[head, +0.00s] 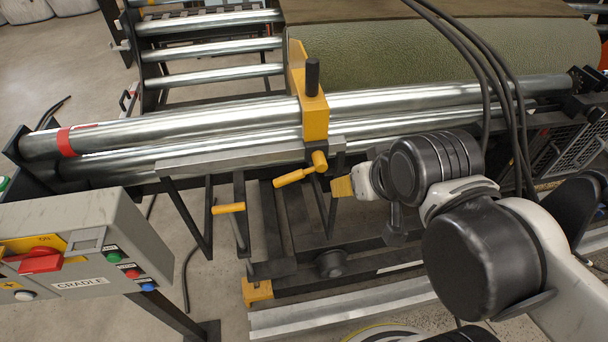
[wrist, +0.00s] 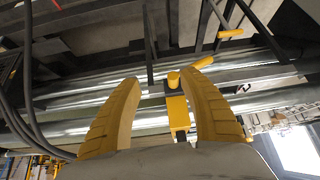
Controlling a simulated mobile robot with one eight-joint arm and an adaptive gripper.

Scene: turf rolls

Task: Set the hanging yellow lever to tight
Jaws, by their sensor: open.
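A yellow lever (head: 295,176) sticks out down and left from a round yellow pivot, just below the yellow block (head: 314,118) on the steel rollers. In the wrist view the lever (wrist: 203,63) runs up and right from its pivot, which shows between my fingertips. A second yellow handle (head: 228,208) sits lower left, on a dark upright bar; it also shows in the wrist view (wrist: 230,33). I cannot read any tight marking. My gripper (head: 342,187) is open and empty, right of the lever and apart from it in the head view. Its yellow fingers (wrist: 157,82) show spread.
Long steel rollers (head: 220,123) cross behind the lever, with a flat grey bar (head: 235,158) in front. A grey control box (head: 75,245) marked CRADLE stands at lower left. A green turf roll (head: 430,62) lies behind. Dark frame bars are close below the lever.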

